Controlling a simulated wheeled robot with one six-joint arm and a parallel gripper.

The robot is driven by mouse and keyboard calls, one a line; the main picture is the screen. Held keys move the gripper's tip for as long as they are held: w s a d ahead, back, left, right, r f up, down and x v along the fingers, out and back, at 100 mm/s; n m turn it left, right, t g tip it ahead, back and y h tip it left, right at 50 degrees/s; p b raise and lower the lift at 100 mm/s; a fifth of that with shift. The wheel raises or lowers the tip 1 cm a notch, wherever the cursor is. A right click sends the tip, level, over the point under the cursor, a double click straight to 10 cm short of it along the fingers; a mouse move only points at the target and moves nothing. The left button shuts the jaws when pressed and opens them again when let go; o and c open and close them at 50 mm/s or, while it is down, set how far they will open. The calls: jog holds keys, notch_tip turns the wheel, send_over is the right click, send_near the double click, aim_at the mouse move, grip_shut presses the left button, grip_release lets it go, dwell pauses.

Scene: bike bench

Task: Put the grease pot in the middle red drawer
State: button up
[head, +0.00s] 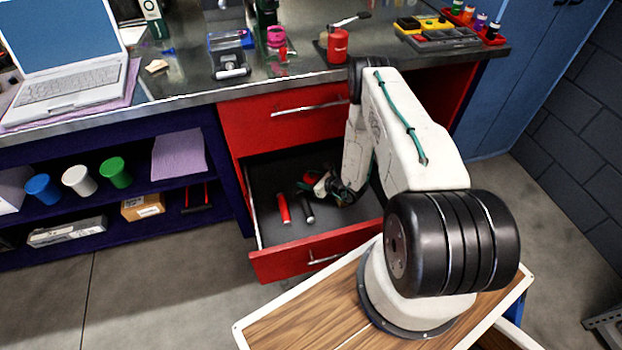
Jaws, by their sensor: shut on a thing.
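The middle red drawer (312,257) is pulled open below the shut top drawer. My gripper (316,187) reaches down into the drawer's back right part. It is shut on a small, partly hidden thing with red showing, which I take to be the grease pot (321,183). My wrist covers much of it, so I cannot tell whether it touches the drawer floor. A red-handled tool (283,208) and a black-handled tool (306,206) lie in the drawer, left of and in front of my gripper.
The steel bench top (180,98) holds a laptop (70,85), a red can (337,45), a pink pot (276,38) and a yellow-black case (440,35). Coloured cups (78,180) stand on the left shelf. The drawer's left side has free room.

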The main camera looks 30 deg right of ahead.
jog(key=o, duration=0.8)
jog(key=shift+f, duration=0.1)
jog(key=shift+s+d+r, duration=0.15)
jog(key=shift+s+r, duration=0.15)
jog(key=v, duration=1.1)
jog(key=shift+s, duration=0.1)
